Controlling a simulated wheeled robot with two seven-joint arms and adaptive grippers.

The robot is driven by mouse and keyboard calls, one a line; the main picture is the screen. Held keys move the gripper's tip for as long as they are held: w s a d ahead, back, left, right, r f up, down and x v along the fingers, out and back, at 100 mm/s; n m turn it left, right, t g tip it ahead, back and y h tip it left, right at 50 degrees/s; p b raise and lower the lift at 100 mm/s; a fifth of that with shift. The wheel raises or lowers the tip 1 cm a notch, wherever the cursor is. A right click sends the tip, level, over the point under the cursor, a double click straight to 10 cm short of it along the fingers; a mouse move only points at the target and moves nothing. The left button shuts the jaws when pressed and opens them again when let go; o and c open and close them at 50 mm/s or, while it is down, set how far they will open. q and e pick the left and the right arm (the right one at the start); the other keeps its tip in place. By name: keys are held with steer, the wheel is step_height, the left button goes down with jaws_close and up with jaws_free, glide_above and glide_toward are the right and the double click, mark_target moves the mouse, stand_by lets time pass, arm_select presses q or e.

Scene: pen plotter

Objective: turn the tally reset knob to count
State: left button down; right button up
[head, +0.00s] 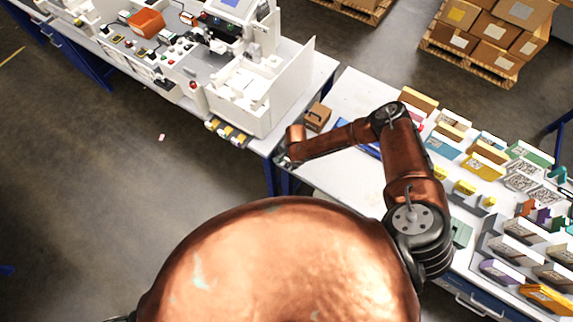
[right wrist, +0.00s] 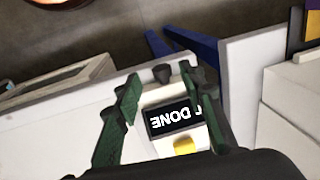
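My right gripper (right wrist: 160,73) shows in the right wrist view with its two green fingers spread apart. Between the fingers is a small white tally unit (right wrist: 150,98) with a black display reading DONE, upside down, its first letters partly covered by the right finger. A dark round knob (right wrist: 162,73) stands at its far end, between the fingertips, with a visible gap to the left one. I cannot read its setting. A yellow button (right wrist: 184,147) is at the near end. In the head view the right gripper (head: 284,160) is small, at the gap between the tables. My left gripper is out of view.
The plotter station table (head: 318,62) is at the upper left, with a white machine (head: 262,90) on it. Pallets with cartons (head: 490,40) stand behind.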

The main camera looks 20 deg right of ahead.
mark_target(286, 166)
steer(key=shift+w+a+f, duration=0.1)
steer(key=shift+w+f, duration=0.05)
steer(key=shift+f, duration=0.8)
steer(key=shift+w+a+f, duration=0.1)
steer(key=shift+f, duration=0.8)
steer(key=shift+c, duration=0.4)
jaws_close()
